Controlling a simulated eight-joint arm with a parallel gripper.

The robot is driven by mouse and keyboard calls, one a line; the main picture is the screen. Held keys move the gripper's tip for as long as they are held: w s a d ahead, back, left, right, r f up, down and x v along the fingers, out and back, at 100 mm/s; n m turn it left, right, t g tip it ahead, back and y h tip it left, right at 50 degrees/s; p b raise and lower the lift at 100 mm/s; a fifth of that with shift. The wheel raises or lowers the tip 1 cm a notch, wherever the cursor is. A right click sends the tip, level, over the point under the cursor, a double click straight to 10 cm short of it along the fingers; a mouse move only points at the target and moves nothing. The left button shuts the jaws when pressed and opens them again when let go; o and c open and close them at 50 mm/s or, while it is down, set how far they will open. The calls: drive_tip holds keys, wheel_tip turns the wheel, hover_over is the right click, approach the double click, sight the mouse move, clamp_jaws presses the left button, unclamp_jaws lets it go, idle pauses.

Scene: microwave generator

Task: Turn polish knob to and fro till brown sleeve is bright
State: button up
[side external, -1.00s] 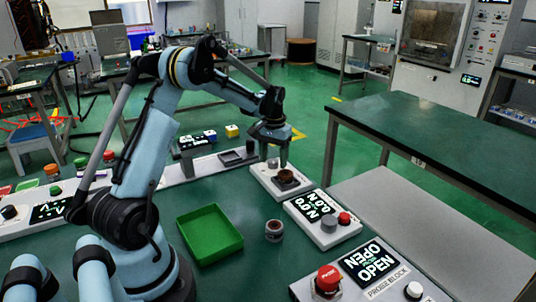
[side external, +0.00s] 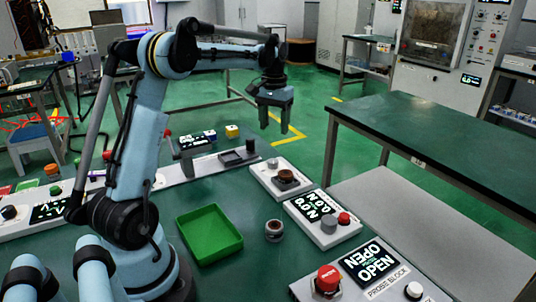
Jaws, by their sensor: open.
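A white block (side external: 262,184) stands on the green bench and carries a brown, round, sleeve-like piece (side external: 286,174) on a dark square seat. A small grey knob (side external: 272,163) sits on the same block, just behind the brown piece; I cannot read any label on it. My gripper (side external: 275,124) is open and empty, pointing down, well above and behind the block, apart from the knob and the brown piece. Whether the brown surface is dull or bright is too small to tell.
A green tray (side external: 209,236) and a small grey ringed cylinder (side external: 274,231) are on the bench nearer the camera. A display block (side external: 322,219) with a grey knob and red button stands to the right. A probe block (side external: 365,280) is at the front right.

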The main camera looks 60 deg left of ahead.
sight(273, 160)
drive_tip(key=shift+r, duration=0.35)
wheel_tip(273, 160, down, 12)
drive_tip(key=n, duration=0.9)
drive_tip(key=shift+s+f, duration=0.1)
idle(0.5)
drive_tip(key=c, duration=1)
drive_tip(key=shift+c, duration=0.2)
drive_tip(key=shift+m, duration=0.4)
